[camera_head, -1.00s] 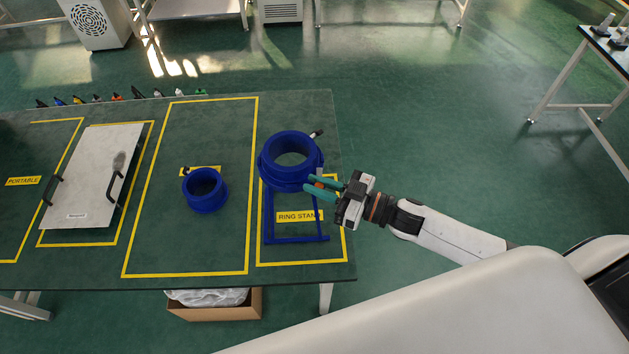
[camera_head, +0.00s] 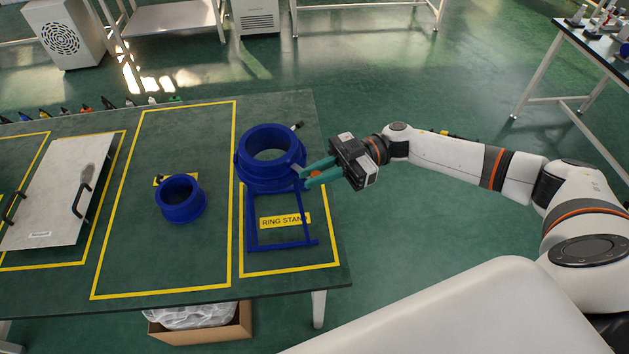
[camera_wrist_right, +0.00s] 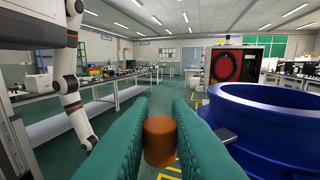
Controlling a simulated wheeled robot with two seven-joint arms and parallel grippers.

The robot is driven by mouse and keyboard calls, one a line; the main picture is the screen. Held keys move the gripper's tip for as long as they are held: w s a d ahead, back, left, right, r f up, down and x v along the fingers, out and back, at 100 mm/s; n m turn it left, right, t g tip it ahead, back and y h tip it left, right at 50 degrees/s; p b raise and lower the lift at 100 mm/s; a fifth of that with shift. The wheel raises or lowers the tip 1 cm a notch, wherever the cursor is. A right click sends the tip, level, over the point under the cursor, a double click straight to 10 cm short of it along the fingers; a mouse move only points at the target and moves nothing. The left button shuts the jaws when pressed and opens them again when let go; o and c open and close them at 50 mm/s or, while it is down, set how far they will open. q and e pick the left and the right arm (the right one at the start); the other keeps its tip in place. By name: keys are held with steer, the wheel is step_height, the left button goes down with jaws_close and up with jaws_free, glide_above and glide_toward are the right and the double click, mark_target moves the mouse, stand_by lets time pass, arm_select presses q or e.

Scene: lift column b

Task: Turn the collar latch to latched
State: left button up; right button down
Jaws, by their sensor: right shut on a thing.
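A large blue collar (camera_head: 243,171) sits on the blue ring stand (camera_head: 250,228) near the right end of the bench. My right gripper (camera_head: 310,176) is at the collar's right side, its green fingers pointing left. It is shut on an orange-brown knob (camera_head: 315,173), the latch's grip. In the right wrist view the knob (camera_wrist_right: 160,140) stands upright between the fingers, with the blue collar (camera_wrist_right: 275,125) close on the right. A dark arm joins the collar near the knob, partly hidden by a finger. My left gripper is out of view.
A smaller blue ring (camera_head: 180,201) stands in the middle yellow-marked area. A grey panel (camera_head: 60,195) with black handles lies at left. A small black-and-white piece (camera_head: 296,126) juts from the collar's far side. Floor to the right of the bench is clear.

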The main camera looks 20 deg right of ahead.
steer(key=shift+w+n+g+b, duration=0.1)
steer(key=shift+n+g+b, duration=0.25)
steer(key=shift+g, duration=0.25)
steer(key=c, duration=1.4)
jaws_free()
steer(key=shift+o, duration=0.2)
steer(key=shift+d, duration=0.15)
steer(key=w+d+b, duration=0.1)
steer(key=d+b, duration=0.3)
steer(key=d, duration=0.7)
steer(key=shift+w+d, duration=0.3)
steer(key=shift+d, duration=0.05)
